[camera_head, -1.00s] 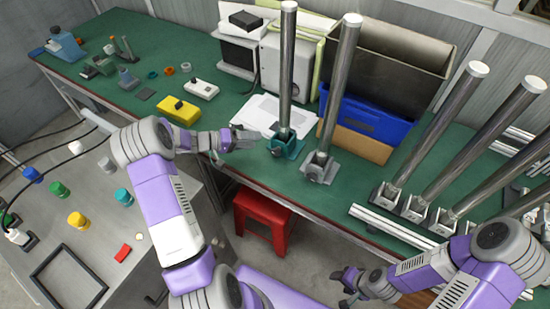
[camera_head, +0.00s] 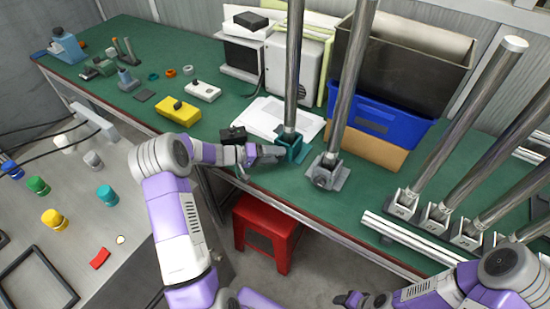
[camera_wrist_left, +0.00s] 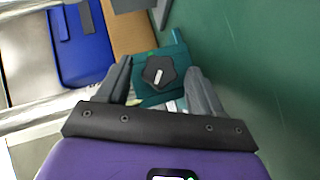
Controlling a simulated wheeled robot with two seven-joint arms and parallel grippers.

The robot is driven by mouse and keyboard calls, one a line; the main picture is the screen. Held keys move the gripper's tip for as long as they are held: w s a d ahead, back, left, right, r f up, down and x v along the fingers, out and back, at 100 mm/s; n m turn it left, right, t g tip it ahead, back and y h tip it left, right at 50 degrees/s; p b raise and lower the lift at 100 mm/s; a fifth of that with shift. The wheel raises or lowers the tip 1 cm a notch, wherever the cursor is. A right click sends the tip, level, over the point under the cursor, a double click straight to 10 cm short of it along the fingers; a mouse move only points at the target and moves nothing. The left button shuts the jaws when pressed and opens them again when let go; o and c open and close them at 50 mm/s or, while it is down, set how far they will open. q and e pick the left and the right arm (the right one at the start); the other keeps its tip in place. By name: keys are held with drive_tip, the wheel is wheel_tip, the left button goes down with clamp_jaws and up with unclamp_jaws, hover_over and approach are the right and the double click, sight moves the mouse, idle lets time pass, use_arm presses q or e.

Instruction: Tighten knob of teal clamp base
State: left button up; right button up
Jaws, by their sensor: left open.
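The teal clamp base (camera_head: 291,148) stands on the green bench and holds an upright metal post (camera_head: 295,70). Its dark knob (camera_wrist_left: 158,73) faces me in the left wrist view, where the teal clamp base (camera_wrist_left: 174,52) shows behind it. My left gripper (camera_head: 272,152) is at the left side of the base. In the left wrist view my left gripper (camera_wrist_left: 160,82) is open, with one finger on each side of the knob and visible gaps between. My right gripper (camera_head: 352,300) is low at the bottom edge, away from the bench; its fingers are partly cut off.
A grey clamp base (camera_head: 326,172) with its own post stands just right of the teal one. A blue bin (camera_head: 372,120) and white papers (camera_head: 268,118) lie behind. A black box (camera_head: 232,134) is left of the gripper. A red stool (camera_head: 268,228) stands below.

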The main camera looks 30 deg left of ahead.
use_arm(q)
drive_tip(key=shift+w+d+f, duration=0.1)
drive_tip(key=shift+w+d, duration=0.1)
